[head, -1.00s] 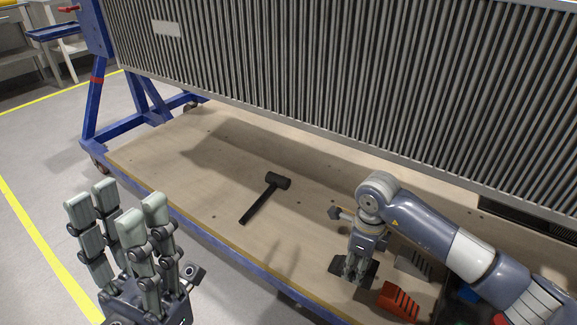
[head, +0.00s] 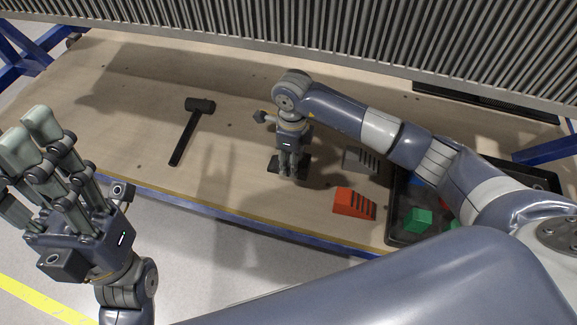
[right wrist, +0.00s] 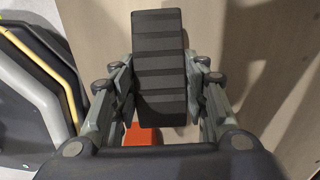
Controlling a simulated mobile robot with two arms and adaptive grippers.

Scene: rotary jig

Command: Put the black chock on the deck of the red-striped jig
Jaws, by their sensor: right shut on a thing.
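The black chock (head: 273,165) is between the fingers of my right gripper (head: 290,175), at or just above the wooden deck (head: 235,150) of the jig. In the right wrist view the chock (right wrist: 159,70) shows its ridged face, with the fingers closed on both sides. Whether its underside touches the deck is hidden. The jig has blue frame parts (head: 25,45); its red stripe does not show in the head view now. My left gripper (head: 45,135) is empty, fingers spread, at the left in front of the deck.
A black mallet (head: 190,130) lies on the deck, left of my right gripper. A grey chock (head: 362,160) and a red chock (head: 354,203) stand to its right. Beyond them is a black tray (head: 398,215) with a green block (head: 418,220). A ribbed panel (head: 300,30) rises behind.

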